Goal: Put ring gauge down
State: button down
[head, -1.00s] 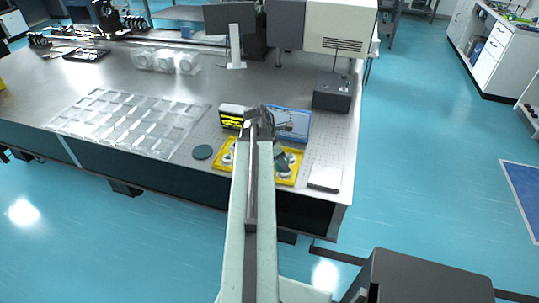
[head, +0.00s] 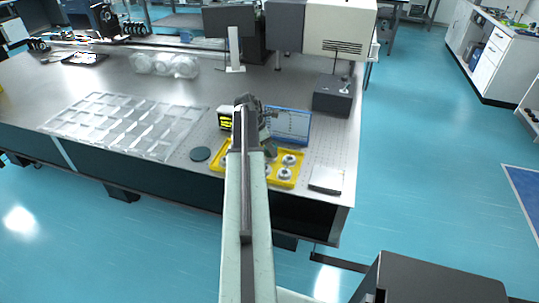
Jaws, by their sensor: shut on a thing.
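My gripper (head: 252,104) is at the far end of my arm, above the table near the back edge of the yellow tray. Its jaws are shut on a ring gauge, but the arm and wrist hide most of the grip. The yellow tray (head: 297,178) lies near the table's front edge and is partly covered by my arm. Several silver ring gauges (head: 289,160) sit in its right part. Its left part shows only in a narrow strip beside the arm.
A black-and-yellow display box (head: 225,118) and a blue-framed panel (head: 290,124) stand behind the tray. A clear compartment tray (head: 120,125) covers the table's left. A dark control box (head: 333,95) stands behind right.

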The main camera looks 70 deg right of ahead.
jog(key=shift+f, duration=0.25)
jog(key=c, duration=0.7)
grip_release()
jog(key=shift+r, duration=0.1)
jog(key=shift+o, duration=0.2)
jog(key=p+v, duration=1.1)
jog(key=v, duration=0.1)
jog(key=shift+r+p, duration=0.2)
jog(key=shift+p, duration=0.15)
